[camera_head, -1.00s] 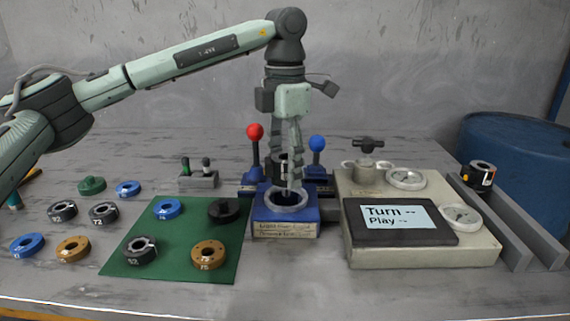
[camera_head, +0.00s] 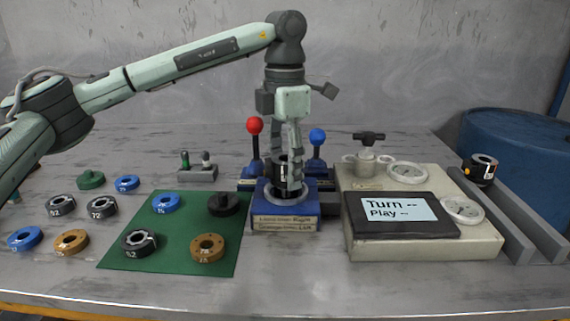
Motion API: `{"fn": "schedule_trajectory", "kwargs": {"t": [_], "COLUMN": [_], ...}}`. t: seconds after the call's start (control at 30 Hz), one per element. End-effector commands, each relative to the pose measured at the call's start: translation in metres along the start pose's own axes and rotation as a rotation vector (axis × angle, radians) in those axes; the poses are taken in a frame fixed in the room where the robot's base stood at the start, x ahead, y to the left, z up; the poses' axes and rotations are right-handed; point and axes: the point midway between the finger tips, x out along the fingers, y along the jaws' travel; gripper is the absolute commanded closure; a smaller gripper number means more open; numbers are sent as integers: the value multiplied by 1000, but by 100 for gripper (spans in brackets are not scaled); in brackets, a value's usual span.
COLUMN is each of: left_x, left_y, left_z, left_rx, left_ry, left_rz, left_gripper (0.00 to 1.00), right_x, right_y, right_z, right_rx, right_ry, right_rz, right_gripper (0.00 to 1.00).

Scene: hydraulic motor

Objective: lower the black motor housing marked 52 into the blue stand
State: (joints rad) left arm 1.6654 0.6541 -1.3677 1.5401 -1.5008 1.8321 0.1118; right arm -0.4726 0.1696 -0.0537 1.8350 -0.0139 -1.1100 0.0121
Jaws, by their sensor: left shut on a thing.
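My left gripper (camera_head: 290,182) points straight down over the blue stand (camera_head: 285,218). It is shut on a dark cylindrical housing (camera_head: 281,171), which is mostly hidden behind the fingers. The housing is upright, and its lower end is at the stand's pale ring. I cannot tell how deep it sits in the opening, and no number on it is legible. My right gripper is not in view.
A green mat (camera_head: 177,267) with several ring parts lies to the left. Red-knobbed (camera_head: 254,125) and blue-knobbed (camera_head: 317,136) levers stand close behind the stand. A beige test unit (camera_head: 425,247) stands close on the right. Another black cylinder (camera_head: 483,170) rests on grey rails.

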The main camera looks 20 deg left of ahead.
Motion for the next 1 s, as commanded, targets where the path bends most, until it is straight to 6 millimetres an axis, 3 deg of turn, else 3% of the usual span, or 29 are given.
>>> {"fn": "schedule_trajectory", "kwargs": {"t": [0.47, 1.0], "left_x": [15, 16], "left_y": [0, 0], "left_z": [0, 0], "left_rx": [0, 0], "left_ry": [-3, -3], "left_rz": [0, 0], "left_gripper": [100, 100], "right_x": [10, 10], "right_y": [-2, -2], "right_z": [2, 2], "right_rx": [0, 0], "right_ry": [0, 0], "right_rz": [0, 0], "right_gripper": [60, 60]}}
